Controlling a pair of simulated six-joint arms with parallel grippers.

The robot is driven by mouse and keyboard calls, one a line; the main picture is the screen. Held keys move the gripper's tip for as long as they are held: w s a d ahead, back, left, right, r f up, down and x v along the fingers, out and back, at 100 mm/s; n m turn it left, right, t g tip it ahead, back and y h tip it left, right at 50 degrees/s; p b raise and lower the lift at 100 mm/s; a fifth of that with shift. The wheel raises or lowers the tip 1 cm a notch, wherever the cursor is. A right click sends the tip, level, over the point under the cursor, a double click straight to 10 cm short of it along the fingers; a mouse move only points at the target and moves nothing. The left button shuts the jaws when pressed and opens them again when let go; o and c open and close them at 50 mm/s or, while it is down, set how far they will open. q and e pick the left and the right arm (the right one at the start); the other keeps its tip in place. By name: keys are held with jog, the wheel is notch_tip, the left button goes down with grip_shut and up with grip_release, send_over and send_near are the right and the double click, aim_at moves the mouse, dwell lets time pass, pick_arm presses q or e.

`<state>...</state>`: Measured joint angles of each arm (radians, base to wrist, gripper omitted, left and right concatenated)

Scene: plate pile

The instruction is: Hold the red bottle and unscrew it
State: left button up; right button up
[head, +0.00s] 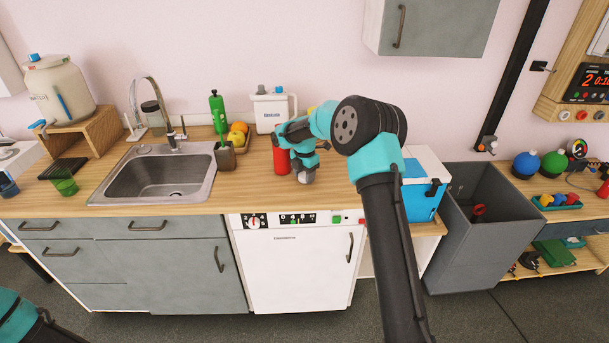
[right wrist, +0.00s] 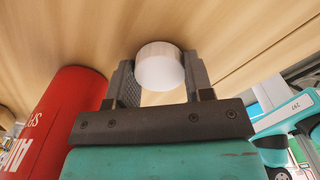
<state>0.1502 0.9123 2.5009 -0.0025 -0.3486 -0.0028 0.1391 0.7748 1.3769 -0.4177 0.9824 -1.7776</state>
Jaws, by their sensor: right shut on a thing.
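The red bottle (head: 281,162) stands upright on the wooden counter, just left of my right gripper (head: 304,170). Its top is hidden behind my right arm in the head view. In the right wrist view the red bottle (right wrist: 62,115) lies along the left side, with white lettering, outside the fingers. My right gripper (right wrist: 160,80) is shut on a small white round cap (right wrist: 160,66), close above the counter. The cap is apart from the bottle's body. Only a teal piece of my left arm shows at the bottom left of the head view; its gripper is out of view.
The sink (head: 160,178) is further left. A blue and white box (head: 420,195) and a grey bin (head: 480,240) are to the right.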

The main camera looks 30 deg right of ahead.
aim_at(304, 175)
jog(key=shift+f, duration=0.15)
jog(key=o, duration=1)
notch_tip(304, 175, up, 12)
jog(key=shift+r, duration=0.2)
dwell(0.5)
